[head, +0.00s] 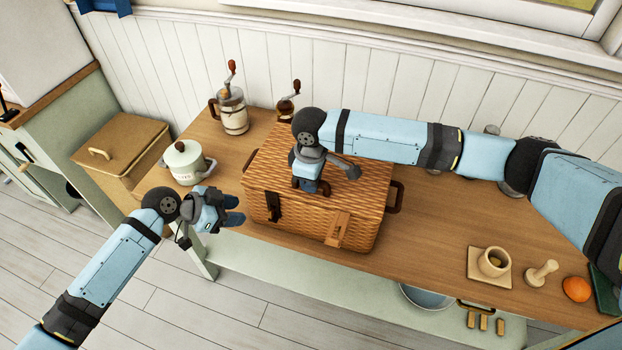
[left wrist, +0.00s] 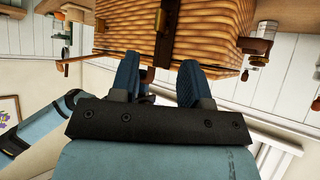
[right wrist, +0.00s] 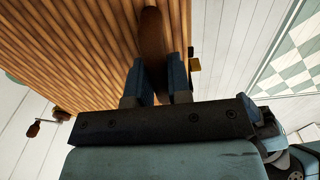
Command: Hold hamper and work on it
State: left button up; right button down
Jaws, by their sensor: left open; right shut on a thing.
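The closed wicker hamper (head: 300,228) stands on the wooden shelf top, with a dark strap (head: 274,206) and a lighter tan strap (head: 338,229) on its front and a dark handle (head: 397,197) at its right end. My right gripper (head: 320,188) is on its lid, shut on the brown top handle (right wrist: 152,40), as the right wrist view shows. My left gripper (head: 238,209) is open and empty just off the hamper's front left corner. In the left wrist view the wicker wall (left wrist: 212,40) and dark strap (left wrist: 163,45) lie just beyond the open fingers.
A lidded enamel pot (head: 187,163) and two grinders, one tall and pale (head: 232,112), stand left and behind. A metal bowl (head: 425,297) is on the shelf below.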

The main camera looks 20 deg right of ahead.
pick_arm(q)
jog(key=shift+c, duration=0.6)
jog(key=shift+s+d+f+t, duration=0.25)
jog(key=shift+f+t, duration=0.05)
jog(key=shift+f, duration=0.05)
jog(key=n+t, duration=0.9)
jog(key=t, duration=0.3)
send_near(269, 213)
jog(key=shift+t, duration=0.3)
jog(key=x, duration=0.9)
jog(key=shift+d+f, duration=0.1)
jog(key=shift+f, duration=0.15)
jog(key=shift+c, duration=0.3)
grip_shut()
